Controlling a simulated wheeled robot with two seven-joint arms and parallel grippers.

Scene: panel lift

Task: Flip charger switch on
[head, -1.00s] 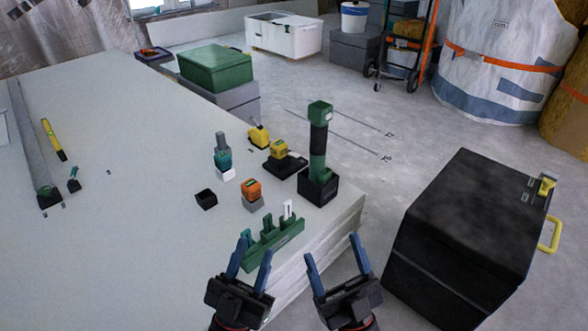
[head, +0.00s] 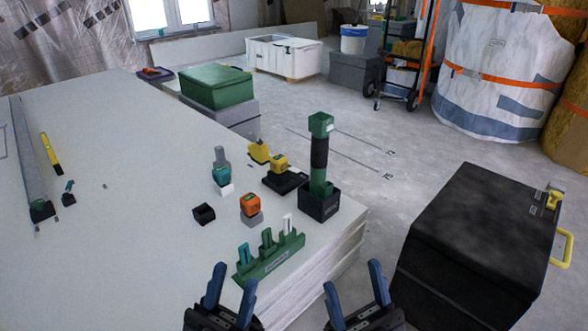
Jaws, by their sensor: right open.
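A low black unit (head: 284,183) with a yellow battery-like block (head: 278,164) on it sits on the white panel stack. It looks like the charger, but I cannot make out a switch. An orange block (head: 250,204) on a grey base and a small black box (head: 203,214) stand nearer. My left gripper (head: 233,277) is open and empty, its fingers at the front edge of the panels, just below the green rack. My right gripper (head: 352,277) is open and empty, to the right of the stack's corner. Neither gripper touches these objects.
A green rack (head: 268,265) with several upright pieces stands near the front edge. A tall green-and-black tool (head: 319,150) stands in a black holder. A teal piece (head: 221,175) is left of the charger. A black case (head: 470,240) is on the right.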

